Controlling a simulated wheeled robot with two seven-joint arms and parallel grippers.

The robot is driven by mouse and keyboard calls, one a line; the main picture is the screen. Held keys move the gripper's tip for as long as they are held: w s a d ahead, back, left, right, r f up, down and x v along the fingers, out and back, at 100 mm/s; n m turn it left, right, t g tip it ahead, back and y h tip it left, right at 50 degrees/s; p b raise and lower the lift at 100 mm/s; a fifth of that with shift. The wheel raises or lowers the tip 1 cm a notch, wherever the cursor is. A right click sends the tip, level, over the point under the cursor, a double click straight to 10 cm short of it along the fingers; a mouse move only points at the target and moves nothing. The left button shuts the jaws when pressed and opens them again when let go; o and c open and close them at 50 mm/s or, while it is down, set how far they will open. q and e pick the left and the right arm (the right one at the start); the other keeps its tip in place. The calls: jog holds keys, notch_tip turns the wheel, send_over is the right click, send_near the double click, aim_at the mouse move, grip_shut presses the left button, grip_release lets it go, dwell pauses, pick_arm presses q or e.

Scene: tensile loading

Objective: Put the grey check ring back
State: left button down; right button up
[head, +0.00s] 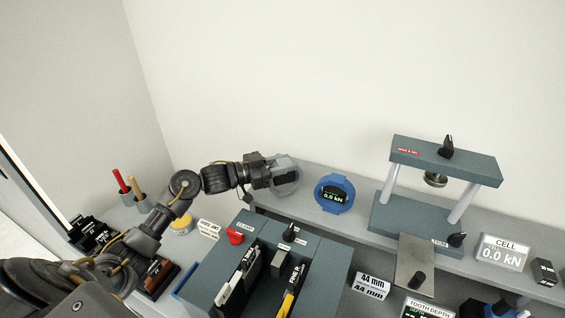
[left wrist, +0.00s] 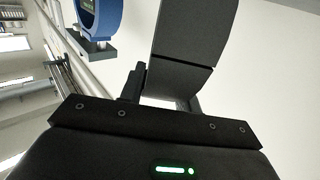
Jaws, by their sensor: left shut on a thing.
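The grey check ring (head: 287,175) is at the back of the scene, left of the blue ring. My left gripper (head: 270,172) reaches in from the left and is shut on the grey ring's near side. I cannot tell whether the ring touches the grey shelf or hangs just above it. In the left wrist view the grey ring (left wrist: 190,35) fills the upper middle, beyond the gripper body. My right gripper is not in view.
A press frame (head: 445,160) stands further right. A teal fixture (head: 215,270) with clamps lies in front. Handled tools in a cup (head: 140,200) are at left.

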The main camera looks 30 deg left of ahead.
pick_arm(q)
jog(key=c, duration=1.4)
grip_release()
jog(key=shift+f, duration=0.2)
jog(key=shift+c, duration=0.2)
jog(key=o, duration=0.4)
jog(key=shift+r, duration=0.1)
jog(key=shift+r, duration=0.25)
jog(key=b+v, duration=0.3)
jog(key=v, duration=0.9)
jog(key=shift+s+f+b, duration=0.1)
jog(key=shift+b, duration=0.3)
